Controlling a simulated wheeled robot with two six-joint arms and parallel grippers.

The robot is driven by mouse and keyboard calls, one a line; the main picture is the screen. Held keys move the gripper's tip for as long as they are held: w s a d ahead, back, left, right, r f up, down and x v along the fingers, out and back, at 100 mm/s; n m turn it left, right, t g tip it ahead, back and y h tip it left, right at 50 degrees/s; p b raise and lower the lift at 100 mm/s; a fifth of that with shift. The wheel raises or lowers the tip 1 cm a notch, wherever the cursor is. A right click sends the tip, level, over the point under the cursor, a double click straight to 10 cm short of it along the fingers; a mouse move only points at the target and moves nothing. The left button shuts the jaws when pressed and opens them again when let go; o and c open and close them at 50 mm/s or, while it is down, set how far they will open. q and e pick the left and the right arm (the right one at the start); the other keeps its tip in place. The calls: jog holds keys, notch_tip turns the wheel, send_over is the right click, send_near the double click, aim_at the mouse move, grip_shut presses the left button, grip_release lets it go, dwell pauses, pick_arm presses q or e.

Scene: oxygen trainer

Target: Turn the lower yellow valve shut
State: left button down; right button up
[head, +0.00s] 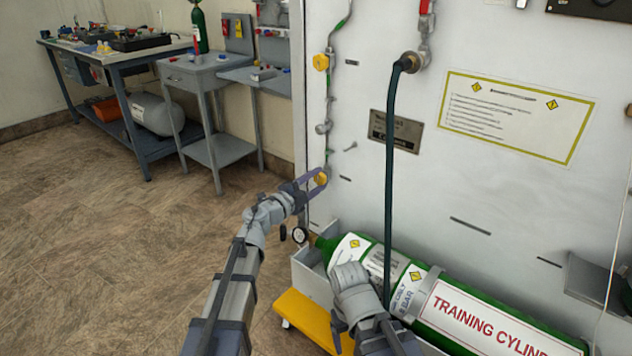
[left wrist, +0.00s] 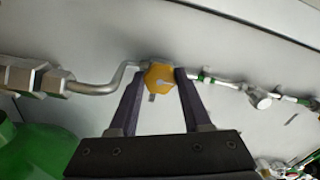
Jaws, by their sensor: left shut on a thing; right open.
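The lower yellow valve (head: 320,178) sits low on the pipe line at the left edge of the white panel. My left gripper (head: 313,179) is at this valve, with its fingers on either side of it. In the left wrist view the yellow valve (left wrist: 159,78) is between the two dark fingertips (left wrist: 158,76), and the gripper is shut on it. A bent metal pipe joins the valve from the left there. My right arm is low in the head view, in front of the green cylinder. Its right gripper (head: 340,335) is open, and its fingers are partly hidden.
An upper yellow valve (head: 321,62) is on the same pipe line. A green training cylinder (head: 465,318) lies in front of the panel, beside a yellow base (head: 305,318). A dark hose (head: 389,180) hangs down the panel. Open floor (head: 110,250) lies to the left.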

pick_arm(q)
jog(key=shift+m, duration=0.4)
jog(key=shift+c, duration=1.8)
grip_release()
jog(key=shift+s, duration=0.1)
jog(key=v, duration=0.7)
jog(key=shift+s+a, duration=0.2)
jog(key=shift+a, duration=0.05)
